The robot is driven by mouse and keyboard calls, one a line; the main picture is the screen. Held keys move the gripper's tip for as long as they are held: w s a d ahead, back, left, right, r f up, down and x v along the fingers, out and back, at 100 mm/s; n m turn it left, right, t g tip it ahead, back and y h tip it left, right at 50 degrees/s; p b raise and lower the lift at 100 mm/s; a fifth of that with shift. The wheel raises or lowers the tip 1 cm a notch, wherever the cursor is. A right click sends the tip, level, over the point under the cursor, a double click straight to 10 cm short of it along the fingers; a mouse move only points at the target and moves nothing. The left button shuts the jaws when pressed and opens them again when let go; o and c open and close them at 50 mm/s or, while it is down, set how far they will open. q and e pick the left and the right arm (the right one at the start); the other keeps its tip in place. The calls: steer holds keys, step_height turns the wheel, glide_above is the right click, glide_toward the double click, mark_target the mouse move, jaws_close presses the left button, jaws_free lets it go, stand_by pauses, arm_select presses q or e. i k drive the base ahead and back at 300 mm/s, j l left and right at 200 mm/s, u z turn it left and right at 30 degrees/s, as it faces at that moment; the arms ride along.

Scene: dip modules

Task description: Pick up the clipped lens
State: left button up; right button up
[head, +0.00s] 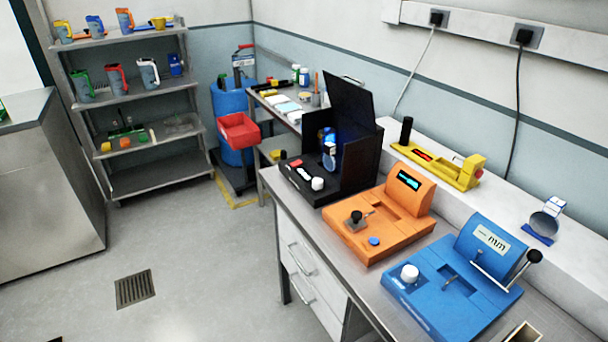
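A round, clear lens-like disc (543,226) with a white-and-blue clip at its top stands on a small blue base. It is on the pale ledge at the right, behind the blue device. A second round, pale blue disc (329,158) stands upright in the open black box (360,160) on the bench. From here I cannot tell for certain which of the two is the clipped lens. Neither of my grippers shows in the head view.
An orange device (385,240) and a blue device (430,300) with levers and knobs fill the bench front. A yellow device (445,170) sits on the ledge. A grey shelf rack (130,95) and red bin (238,131) stand behind. The floor (200,270) is open.

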mark_target(329, 165)
steer(key=i+j+z, duration=0.1)
steer(key=z, duration=0.3)
steer(key=i+j+z, duration=0.2)
steer(key=z, duration=0.15)
steer(key=i+j+z, duration=0.1)
steer(key=z, duration=0.3)
steer(key=j, duration=0.1)
